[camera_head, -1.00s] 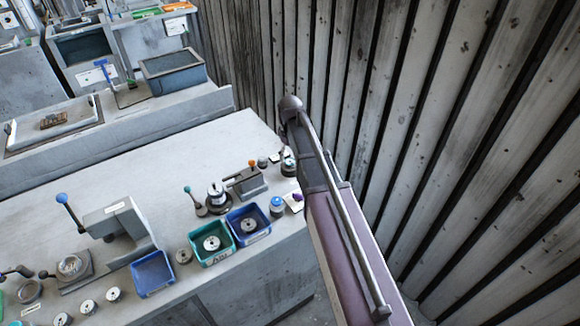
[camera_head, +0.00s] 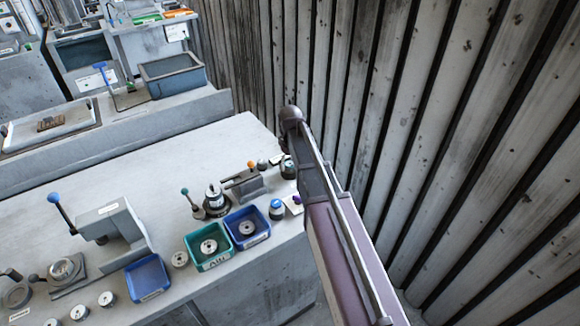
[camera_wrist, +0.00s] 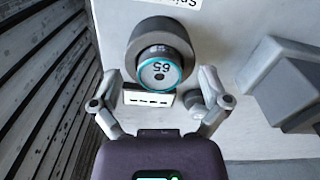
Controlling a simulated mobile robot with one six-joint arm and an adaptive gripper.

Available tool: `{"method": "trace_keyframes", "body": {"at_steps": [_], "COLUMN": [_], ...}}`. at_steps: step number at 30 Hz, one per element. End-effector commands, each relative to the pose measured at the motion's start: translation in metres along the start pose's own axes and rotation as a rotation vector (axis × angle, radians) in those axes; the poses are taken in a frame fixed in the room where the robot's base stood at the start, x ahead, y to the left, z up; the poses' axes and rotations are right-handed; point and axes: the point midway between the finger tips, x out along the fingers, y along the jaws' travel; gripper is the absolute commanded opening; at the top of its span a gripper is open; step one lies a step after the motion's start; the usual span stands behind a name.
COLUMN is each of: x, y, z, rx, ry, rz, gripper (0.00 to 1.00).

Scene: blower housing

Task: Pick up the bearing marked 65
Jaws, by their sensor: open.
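The bearing marked 65 (camera_wrist: 160,70) shows in the wrist view as a round face with a teal ring and dark digits, upside down. It sits at the near end of a dark grey cylinder (camera_wrist: 150,32); I cannot tell how deep it is seated. My gripper (camera_wrist: 162,84) is open, with one finger to the left and one to the right of the bearing, and nothing is held. In the head view my arm hides the gripper, and I cannot pick out the bearing for sure.
A white label (camera_wrist: 148,98) lies just below the bearing. A grey block (camera_wrist: 285,85) stands to the right. The bench holds a green bin (camera_head: 208,247), a blue bin (camera_head: 247,228) and a blue tray (camera_head: 148,277). A plank wall (camera_head: 450,130) rises right of my arm.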

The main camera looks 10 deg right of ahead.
Motion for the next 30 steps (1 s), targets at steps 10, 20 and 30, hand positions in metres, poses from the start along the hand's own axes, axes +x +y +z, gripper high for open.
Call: {"method": "trace_keyframes", "body": {"at_steps": [10,20,30], "x": [0.0,0.0001,-0.0066], "y": [0.0,0.0,0.0], "z": [0.0,0.0,0.0], "rx": [0.0,0.0,0.0], "ry": [0.0,0.0,0.0], "rz": [0.0,0.0,0.0], "gripper": [0.4,0.0,0.0]}}
